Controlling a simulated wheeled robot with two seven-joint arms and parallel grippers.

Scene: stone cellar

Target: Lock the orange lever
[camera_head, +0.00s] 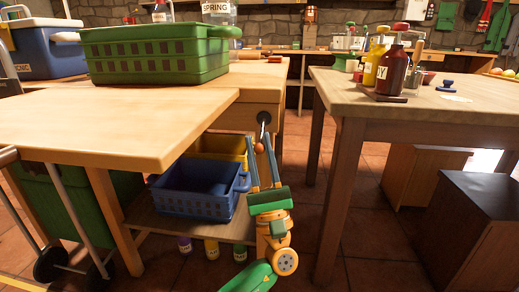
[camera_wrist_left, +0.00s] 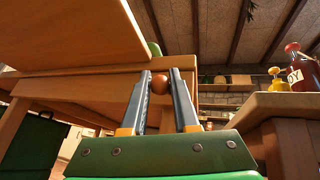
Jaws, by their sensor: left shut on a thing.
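The orange lever (camera_head: 259,149) shows as a round orange knob below a dark pivot on the end face of the wooden workbench, and points down. My left gripper (camera_head: 259,139) reaches up from below, with one finger on each side of the knob, and is shut on it. In the left wrist view the orange knob (camera_wrist_left: 159,84) sits between the two grey fingers of the left gripper (camera_wrist_left: 160,76). The lever's arm is mostly hidden by the fingers. My right gripper is not in view.
The workbench (camera_head: 90,125) carries a green basket (camera_head: 155,66) and a blue cooler (camera_head: 45,45). A blue crate (camera_head: 195,205) stands on its lower shelf. A second table (camera_head: 420,105) with bottles stands at the right. A floor gap lies between the two tables.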

